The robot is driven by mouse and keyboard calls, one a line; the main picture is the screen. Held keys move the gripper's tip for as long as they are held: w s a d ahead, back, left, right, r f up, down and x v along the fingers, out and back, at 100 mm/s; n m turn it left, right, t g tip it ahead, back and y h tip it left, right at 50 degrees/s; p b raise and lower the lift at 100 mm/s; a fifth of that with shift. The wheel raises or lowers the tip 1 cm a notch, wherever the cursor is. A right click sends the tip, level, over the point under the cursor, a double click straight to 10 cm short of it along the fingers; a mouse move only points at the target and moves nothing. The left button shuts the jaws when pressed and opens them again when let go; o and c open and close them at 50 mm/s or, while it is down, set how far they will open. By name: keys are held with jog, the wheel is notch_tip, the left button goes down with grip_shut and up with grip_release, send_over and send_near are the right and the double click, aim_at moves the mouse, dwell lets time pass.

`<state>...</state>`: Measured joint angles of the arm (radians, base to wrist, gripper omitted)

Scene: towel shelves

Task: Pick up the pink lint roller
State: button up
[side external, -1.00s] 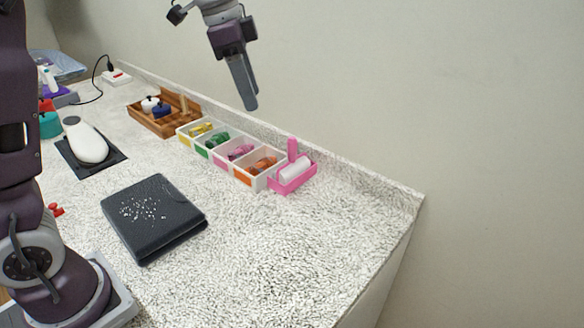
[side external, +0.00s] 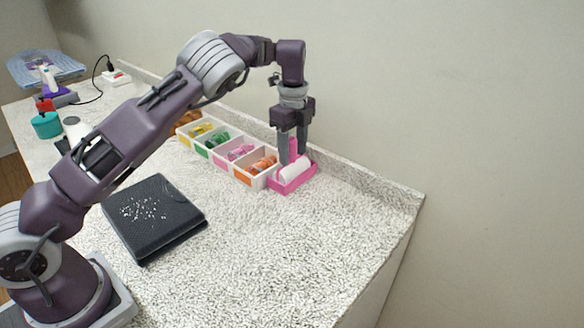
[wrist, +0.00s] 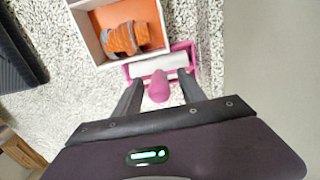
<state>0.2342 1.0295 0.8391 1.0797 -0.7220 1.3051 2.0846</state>
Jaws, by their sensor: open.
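The pink lint roller (side external: 294,170) has a white roll and an upright pink handle, and rests in a pink holder (side external: 291,187) at the right end of the white bins. My gripper (side external: 293,158) is open, pointing down at the roller. In the wrist view, the pink handle (wrist: 159,88) lies between the two fingers of my gripper (wrist: 158,90), with the white roll (wrist: 158,68) just beyond them. In the side view the fingers partly cover the handle; whether they touch it I cannot tell.
White bins (side external: 226,160) with colored items stand left of the holder; the nearest holds an orange roll (wrist: 125,38). A raised ledge and wall run behind. A folded dark cloth (side external: 153,218) with white specks lies left on the speckled counter. The counter's front right is clear.

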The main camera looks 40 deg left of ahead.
grip_shut()
dwell(1.4)
